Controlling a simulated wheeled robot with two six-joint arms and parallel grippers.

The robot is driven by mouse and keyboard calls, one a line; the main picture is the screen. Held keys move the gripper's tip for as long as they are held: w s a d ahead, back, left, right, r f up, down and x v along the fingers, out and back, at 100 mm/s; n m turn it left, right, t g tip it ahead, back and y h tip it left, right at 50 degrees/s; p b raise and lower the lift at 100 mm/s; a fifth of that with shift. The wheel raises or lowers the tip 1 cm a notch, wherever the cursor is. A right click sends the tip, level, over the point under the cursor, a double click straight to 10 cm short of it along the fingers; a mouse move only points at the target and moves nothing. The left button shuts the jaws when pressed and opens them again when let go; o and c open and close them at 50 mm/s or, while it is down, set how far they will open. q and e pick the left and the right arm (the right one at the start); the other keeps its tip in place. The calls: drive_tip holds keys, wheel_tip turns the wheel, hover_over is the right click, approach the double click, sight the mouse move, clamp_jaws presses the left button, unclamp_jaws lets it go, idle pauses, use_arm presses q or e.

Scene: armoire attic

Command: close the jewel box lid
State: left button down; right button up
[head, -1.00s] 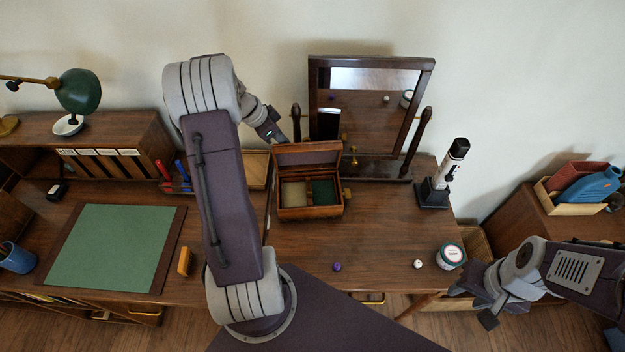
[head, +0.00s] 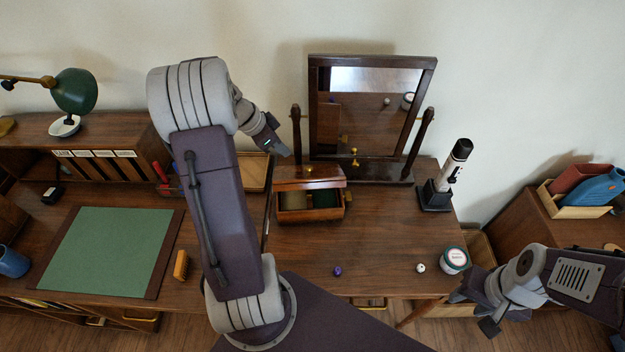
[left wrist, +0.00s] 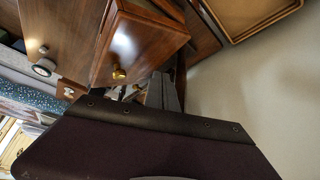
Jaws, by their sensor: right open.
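The jewel box (head: 310,215) is a small brown wooden box on the desk in front of the mirror. Its lid (head: 309,183) is tilted forward over the box but not flat on it. The front of the lined compartments shows under its edge. My left gripper (head: 283,150) is behind and left of the lid. In the left wrist view its dark fingers (left wrist: 163,92) are close to a glossy wooden panel with a brass knob, which looks like the lid (left wrist: 135,45). Contact and finger gap are unclear. My right gripper (head: 474,308) is open and empty by the desk's right front.
A swivel mirror (head: 365,115) stands behind the box. A black-and-white device on a stand (head: 445,180) is to the right. A purple bead (head: 337,271), a white bead (head: 420,267) and a round tub (head: 453,260) sit near the front edge. The desk middle is clear.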

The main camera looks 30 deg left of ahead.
use_arm(q)
wheel_tip(320, 180, up, 6)
drive_tip(key=p, duration=0.3)
drive_tip(key=shift+r, duration=0.15)
idle(0.3)
idle(1.5)
drive_tip(key=w+d+r+m, duration=0.2)
drive_tip(key=d+m, duration=0.1)
drive_tip(key=d, duration=0.6)
drive_tip(key=s+d+f+m+g, duration=0.25)
drive_tip(key=s+d, duration=0.25)
drive_tip(key=d, duration=0.6)
drive_tip(key=s+f+n+y, duration=0.1)
drive_tip(key=s+f+n, duration=0.2)
drive_tip(key=s+n, duration=0.2)
drive_tip(key=s+f+n+g+y, duration=0.1)
drive_tip(key=s+f+n, duration=0.2)
drive_tip(key=s+n, duration=0.2)
drive_tip(key=shift+s+f+n+y, duration=0.35)
drive_tip(key=shift+f+n+y, duration=0.05)
drive_tip(key=shift+n, duration=0.55)
